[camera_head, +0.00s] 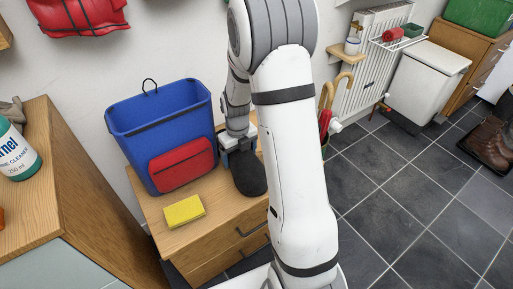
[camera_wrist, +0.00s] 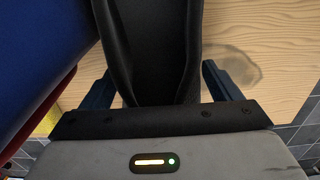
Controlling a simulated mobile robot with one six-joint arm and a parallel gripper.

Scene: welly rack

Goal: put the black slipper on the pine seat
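The black slipper (camera_head: 249,174) points toe-down the picture over the front part of the pine seat (camera_head: 220,205), the light wooden top of a low drawer unit. My gripper (camera_head: 238,148) is at the slipper's rear end. Whether the sole touches the wood cannot be told. My arm hides part of the seat's right side.
A wooden cabinet with a bottle (camera_head: 16,155) is at left. Tiled floor is open at right.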

